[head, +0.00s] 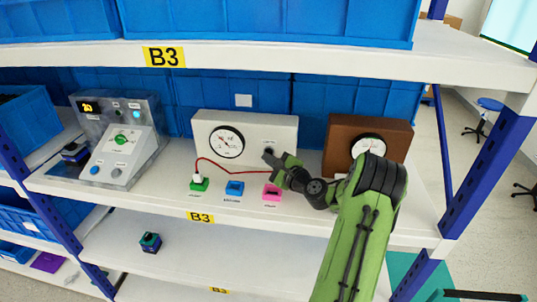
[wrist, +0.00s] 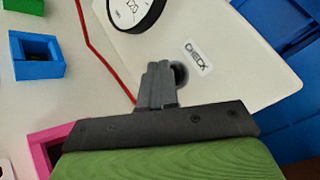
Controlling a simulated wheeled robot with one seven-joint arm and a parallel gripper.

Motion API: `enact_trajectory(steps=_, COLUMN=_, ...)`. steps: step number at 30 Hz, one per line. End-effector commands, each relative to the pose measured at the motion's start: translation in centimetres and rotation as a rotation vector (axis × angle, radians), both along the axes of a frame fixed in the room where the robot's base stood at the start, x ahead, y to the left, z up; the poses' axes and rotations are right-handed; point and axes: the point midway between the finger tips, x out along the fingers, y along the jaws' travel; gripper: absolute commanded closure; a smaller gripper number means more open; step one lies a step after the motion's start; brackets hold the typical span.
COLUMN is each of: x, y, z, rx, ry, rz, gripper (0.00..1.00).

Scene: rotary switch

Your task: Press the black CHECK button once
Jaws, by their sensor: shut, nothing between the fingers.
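The black CHECK button (wrist: 181,73) is on the front of a white box (head: 270,128) with a round dial gauge (head: 227,142). The printed CHECK label (wrist: 198,57) is beside the button in the wrist view. My gripper (head: 269,156) is shut and empty, its fingertips at the button. In the wrist view the fingers (wrist: 160,72) overlap part of the button, and I cannot tell whether they touch it. In the head view the gripper covers most of the button's surroundings.
Green (head: 199,184), blue (head: 234,188) and pink (head: 271,192) sockets sit in front of the box. A red cable (head: 230,171) runs from the green one toward my gripper. A grey console (head: 118,140) stands left, a brown gauge box (head: 338,135) right. A shelf board (head: 250,62) is above.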

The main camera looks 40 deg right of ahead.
Motion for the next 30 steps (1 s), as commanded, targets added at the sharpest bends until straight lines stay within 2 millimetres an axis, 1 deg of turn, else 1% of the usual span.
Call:
enact_trajectory(steps=4, x=-0.5, y=0.6, z=-0.1, rx=0.001, ry=0.001, rz=-0.001, gripper=1.0)
enact_trajectory(steps=13, x=-0.6, y=0.8, z=-0.1, rx=0.0, ry=0.0, rz=0.0, gripper=1.0)
enact_trajectory(steps=24, x=-2.9, y=3.7, z=-0.3, rx=0.002, ry=0.001, rz=0.001, gripper=1.0)
enact_trajectory(steps=30, x=-3.5, y=4.6, z=-0.1, rx=0.001, ry=0.0, rz=0.0, gripper=1.0)
